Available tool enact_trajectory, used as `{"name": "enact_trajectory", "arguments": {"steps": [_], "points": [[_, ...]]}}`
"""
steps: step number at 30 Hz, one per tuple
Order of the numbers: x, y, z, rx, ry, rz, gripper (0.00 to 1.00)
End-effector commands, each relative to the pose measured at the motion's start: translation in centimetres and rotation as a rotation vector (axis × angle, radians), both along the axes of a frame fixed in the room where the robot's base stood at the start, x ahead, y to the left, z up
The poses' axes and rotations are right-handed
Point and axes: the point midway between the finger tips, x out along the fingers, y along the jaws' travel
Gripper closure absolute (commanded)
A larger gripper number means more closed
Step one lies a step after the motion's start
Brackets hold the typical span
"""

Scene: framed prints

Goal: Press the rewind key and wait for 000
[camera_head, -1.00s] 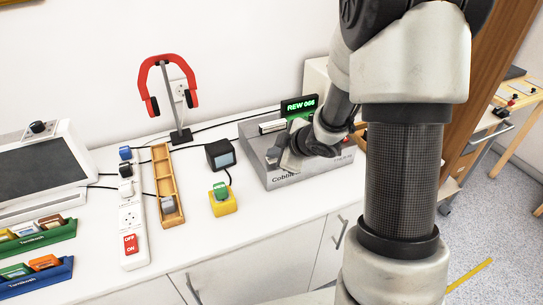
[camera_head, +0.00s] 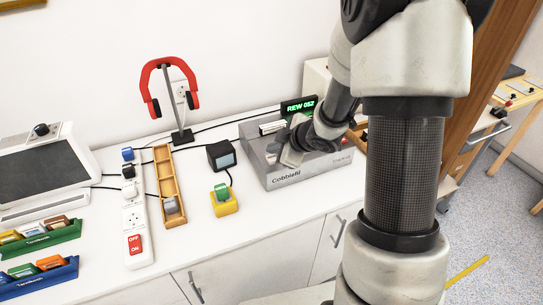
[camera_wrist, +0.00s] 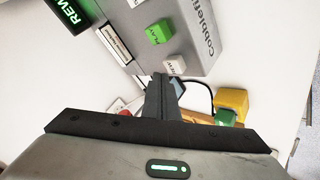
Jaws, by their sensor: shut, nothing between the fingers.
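The grey Cobblefil deck (camera_head: 308,170) sits at the right end of the white counter. Its black display (camera_head: 299,107) reads REW 052 in green. In the wrist view the deck shows a green PLAY key (camera_wrist: 158,32) and a pale REW key (camera_wrist: 175,64). My gripper (camera_wrist: 165,80) is shut and empty, its tips just short of the REW key in that view. I cannot tell whether they touch it. In the head view my gripper (camera_head: 290,154) is over the deck's left part, and my arm covers some of the deck's top.
Left of the deck are a small dark-screened box (camera_head: 221,155), a yellow block with a green top (camera_head: 223,202), a wooden tray (camera_head: 168,185) and a power strip (camera_head: 133,215). Red headphones (camera_head: 168,72) hang on a stand behind. Cables cross the counter.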

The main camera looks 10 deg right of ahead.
Motion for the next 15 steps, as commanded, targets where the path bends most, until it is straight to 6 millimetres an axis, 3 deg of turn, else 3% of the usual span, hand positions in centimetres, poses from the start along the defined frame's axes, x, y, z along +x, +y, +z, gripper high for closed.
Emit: {"name": "enact_trajectory", "arguments": {"steps": [15], "points": [[0.0,0.0,4.4,0.000,0.000,0.000,1.00]]}}
